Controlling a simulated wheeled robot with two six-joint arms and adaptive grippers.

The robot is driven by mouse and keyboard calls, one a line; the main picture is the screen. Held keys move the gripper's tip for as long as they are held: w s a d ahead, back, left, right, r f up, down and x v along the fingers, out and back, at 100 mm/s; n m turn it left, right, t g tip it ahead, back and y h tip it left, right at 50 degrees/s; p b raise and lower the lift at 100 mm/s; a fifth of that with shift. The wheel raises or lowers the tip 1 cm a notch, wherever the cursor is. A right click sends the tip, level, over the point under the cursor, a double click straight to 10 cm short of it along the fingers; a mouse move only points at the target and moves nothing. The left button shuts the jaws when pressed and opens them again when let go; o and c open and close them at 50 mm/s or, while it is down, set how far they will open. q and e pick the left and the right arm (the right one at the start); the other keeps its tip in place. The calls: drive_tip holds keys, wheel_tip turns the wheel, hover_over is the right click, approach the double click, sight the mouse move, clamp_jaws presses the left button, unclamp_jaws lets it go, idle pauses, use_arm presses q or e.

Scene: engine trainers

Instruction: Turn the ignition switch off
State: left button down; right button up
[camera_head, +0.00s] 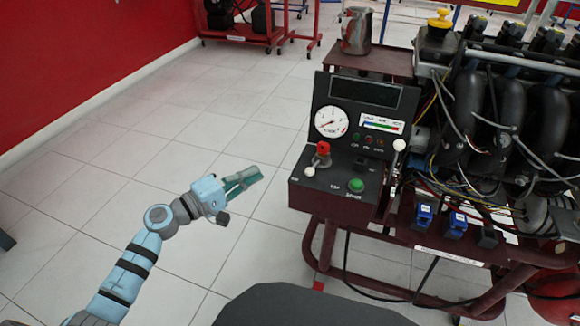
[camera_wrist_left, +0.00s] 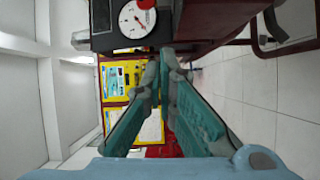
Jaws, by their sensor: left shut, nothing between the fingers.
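The control panel (camera_head: 335,190) of the engine trainer is a dark sloped box right of my left gripper. It carries a red-topped switch (camera_head: 322,150), a green button (camera_head: 356,185) and a small dark switch (camera_head: 366,164). I cannot tell for sure which one is the ignition switch, or its position. My left gripper (camera_head: 257,174) is shut and empty, over the floor, apart from the panel's left side. My right gripper is not in view.
The engine (camera_head: 505,110), with cables and hoses, stands right of the panel on a dark red frame (camera_head: 335,250). A metal jug (camera_head: 357,31) stands on the shelf behind the panel. A white-knobbed lever (camera_head: 398,146) rises at the panel's right.

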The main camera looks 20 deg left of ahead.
sight(317, 162)
use_arm(q)
drive_tip(key=w+d, duration=0.5)
drive_tip(key=d, duration=0.3)
drive_tip(key=shift+w+d+f, duration=0.2)
drive_tip(key=shift+w+d, duration=0.05)
drive_tip(key=shift+w, duration=0.1)
drive_tip(key=shift+s+r, duration=0.1)
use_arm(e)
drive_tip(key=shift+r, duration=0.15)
use_arm(q)
drive_tip(key=shift+s+d+n+y+p, duration=0.1)
drive_tip(key=shift+d+n+y+p, duration=0.15)
drive_tip(key=shift+y+p, duration=0.2)
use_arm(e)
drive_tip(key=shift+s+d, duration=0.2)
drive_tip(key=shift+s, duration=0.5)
